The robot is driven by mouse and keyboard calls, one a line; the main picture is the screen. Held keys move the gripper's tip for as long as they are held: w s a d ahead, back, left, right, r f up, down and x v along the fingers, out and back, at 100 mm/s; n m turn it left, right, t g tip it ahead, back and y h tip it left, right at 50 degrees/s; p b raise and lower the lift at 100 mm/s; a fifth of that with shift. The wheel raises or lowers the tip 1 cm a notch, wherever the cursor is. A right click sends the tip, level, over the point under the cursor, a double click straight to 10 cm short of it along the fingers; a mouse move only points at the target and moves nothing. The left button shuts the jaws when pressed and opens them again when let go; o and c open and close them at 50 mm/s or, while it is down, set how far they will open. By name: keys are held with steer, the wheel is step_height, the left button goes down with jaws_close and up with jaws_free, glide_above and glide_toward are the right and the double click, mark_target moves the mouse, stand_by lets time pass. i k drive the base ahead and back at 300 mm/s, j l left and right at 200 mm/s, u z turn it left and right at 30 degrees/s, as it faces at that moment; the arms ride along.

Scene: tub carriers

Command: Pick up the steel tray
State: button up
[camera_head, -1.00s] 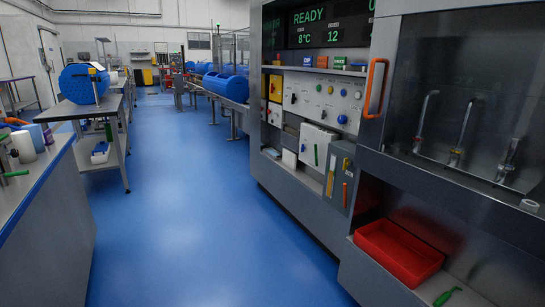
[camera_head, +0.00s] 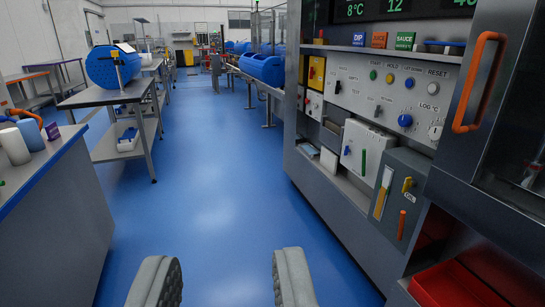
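I cannot make out a steel tray in this view. My gripper (camera_head: 224,278) shows at the bottom edge as two grey ribbed fingers. They stand wide apart with only blue floor between them, so it is open and empty. It is over the aisle, apart from the counter and the machine.
A grey machine with a control panel (camera_head: 390,100) lines the right side, with a red tub (camera_head: 455,287) low in it. A blue-edged counter (camera_head: 60,200) stands at left. A steel table (camera_head: 112,94) behind it bears a blue drum (camera_head: 112,67). The blue aisle floor (camera_head: 215,180) is clear.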

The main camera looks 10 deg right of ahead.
mark_target(309, 151)
steer(key=i+z, duration=0.25)
steer(key=i, duration=1.55)
steer(key=i+u, duration=0.1)
steer(key=i, duration=0.8)
steer(key=i+l+u, duration=0.1)
steer(key=i, duration=0.75)
steer(key=i+l+u, duration=0.2)
steer(key=i, duration=0.15)
steer(key=i+l+u, duration=0.15)
steer(key=i, duration=0.2)
